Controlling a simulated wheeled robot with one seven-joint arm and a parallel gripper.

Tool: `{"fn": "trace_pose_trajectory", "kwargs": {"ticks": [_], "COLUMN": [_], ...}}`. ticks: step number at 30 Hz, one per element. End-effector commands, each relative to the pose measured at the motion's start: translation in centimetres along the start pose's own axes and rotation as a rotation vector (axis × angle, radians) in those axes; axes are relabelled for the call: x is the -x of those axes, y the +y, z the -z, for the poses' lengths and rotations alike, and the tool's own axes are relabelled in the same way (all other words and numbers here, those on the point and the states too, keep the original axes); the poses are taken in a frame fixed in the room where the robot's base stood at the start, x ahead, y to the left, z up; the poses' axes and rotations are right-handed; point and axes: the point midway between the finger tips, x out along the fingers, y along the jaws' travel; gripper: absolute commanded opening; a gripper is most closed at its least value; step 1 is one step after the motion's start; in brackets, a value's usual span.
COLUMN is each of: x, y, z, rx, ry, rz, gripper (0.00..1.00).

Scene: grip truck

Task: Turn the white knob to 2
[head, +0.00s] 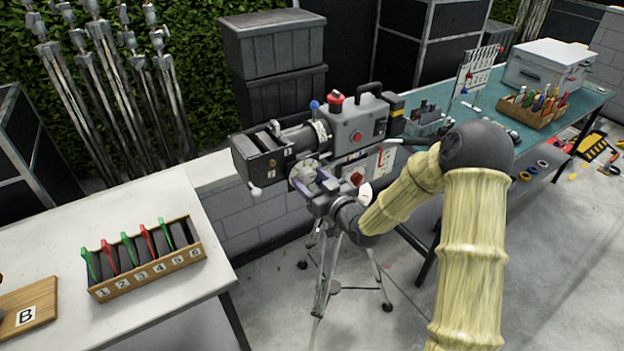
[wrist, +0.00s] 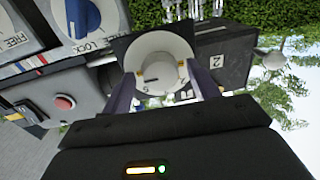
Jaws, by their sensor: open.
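The white knob (wrist: 158,52) is a round dial on a dark square plate on the camera's side. In the wrist view it sits between the two fingers of my gripper (wrist: 164,84). The fingers are spread, one on each side of the dial; I cannot tell whether they touch it. Small marks show on the dial's lower face, too small to read surely. In the head view my gripper (head: 318,184) is at the camera's near side, and the knob (head: 308,166) is partly hidden by it. The camera (head: 358,124) stands on a tripod.
A blue knob (wrist: 82,16) marked FREE and LOCK and a red button (wrist: 65,102) are close by. The dark front box (wrist: 222,62) bears a 2 label. A white table (head: 120,225) with a numbered rack (head: 150,275) stands left, a teal table (head: 540,140) right.

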Motion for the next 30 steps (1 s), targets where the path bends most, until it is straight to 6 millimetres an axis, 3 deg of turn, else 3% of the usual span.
{"fn": "trace_pose_trajectory", "kwargs": {"ticks": [2, 9, 20, 30], "x": [0.02, 0.04, 0.04, 0.02], "y": [0.0, 0.01, -0.01, -0.07], "z": [0.0, 0.01, -0.14, -0.48], "rx": [0.0, 0.0, 0.033, 0.209], "ry": [0.0, 0.0, -0.001, -0.008], "rz": [0.0, 0.0, 0.0, 0.0], "gripper": [0.6, 0.16, 0.16, 0.16]}}
